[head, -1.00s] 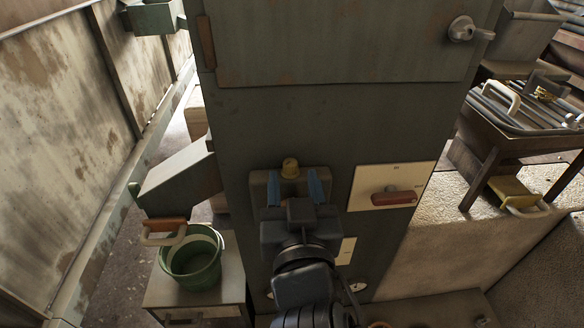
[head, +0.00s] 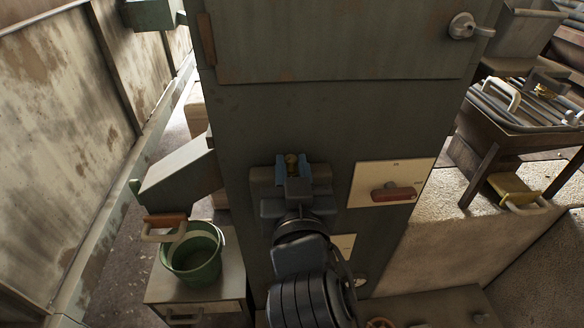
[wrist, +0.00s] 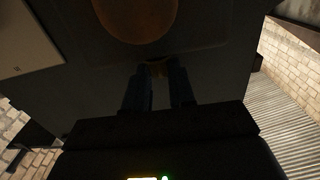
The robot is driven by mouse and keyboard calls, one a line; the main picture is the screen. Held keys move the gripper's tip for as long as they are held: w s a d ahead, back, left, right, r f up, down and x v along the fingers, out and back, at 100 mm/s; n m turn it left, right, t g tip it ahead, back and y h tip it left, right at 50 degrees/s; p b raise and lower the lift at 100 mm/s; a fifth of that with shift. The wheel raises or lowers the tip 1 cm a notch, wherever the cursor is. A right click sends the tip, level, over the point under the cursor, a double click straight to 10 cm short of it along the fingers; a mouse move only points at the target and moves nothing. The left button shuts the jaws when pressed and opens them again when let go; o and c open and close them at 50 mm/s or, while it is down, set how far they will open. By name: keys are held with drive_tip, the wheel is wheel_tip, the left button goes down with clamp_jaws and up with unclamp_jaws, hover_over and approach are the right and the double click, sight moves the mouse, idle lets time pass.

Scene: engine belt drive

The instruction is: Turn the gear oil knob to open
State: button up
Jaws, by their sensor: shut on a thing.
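A small yellow-brown knob (head: 291,160) sits on the grey block (head: 262,181) on the front of the green-grey cabinet; I take it to be the gear oil knob. My gripper (head: 292,165) is shut on it, with a blue finger on either side. My fingers hide most of the knob, so its turned position cannot be read. In the dark wrist view, my fingertips (wrist: 160,72) point at the cabinet face with a small brownish piece (wrist: 158,68) between them. A large orange-brown round thing (wrist: 137,15) shows above; I cannot tell what it is.
A pale panel (head: 415,172) with a red handle (head: 393,193) is right of my gripper. Another pale plate (head: 345,243) is partly behind my arm. A green bucket (head: 190,258) stands on a small cabinet at lower left. A table (head: 500,140) is at right.

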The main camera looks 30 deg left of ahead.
clamp_jaws()
drive_tip(key=shift+s+a+f+m+b, duration=0.1)
drive_tip(key=shift+f+m+b, duration=0.2)
drive_tip(key=shift+b, duration=0.75)
drive_tip(key=shift+t+h+b, duration=0.3)
drive_tip(key=shift+h+b, duration=0.2)
drive_tip(key=shift+b, duration=0.05)
drive_tip(key=m+h+b, duration=0.1)
drive_tip(key=b, duration=0.1)
drive_tip(key=shift+a+t+b, duration=0.15)
drive_tip(key=shift+t+b, duration=0.15)
drive_tip(key=shift+b, duration=0.05)
drive_tip(key=m+h+b, duration=0.2)
drive_tip(key=h+b, duration=0.1)
drive_tip(key=m+t+h+b, duration=0.1)
drive_tip(key=h+b, duration=0.1)
drive_tip(key=shift+s+a+r, duration=0.1)
drive_tip(key=shift+a+r, duration=0.05)
drive_tip(key=shift+a, duration=0.15)
drive_tip(key=shift+a+r+m+h+b, duration=0.1)
drive_tip(key=shift+m+h+b, duration=0.6)
drive_tip(key=shift+h, duration=0.4)
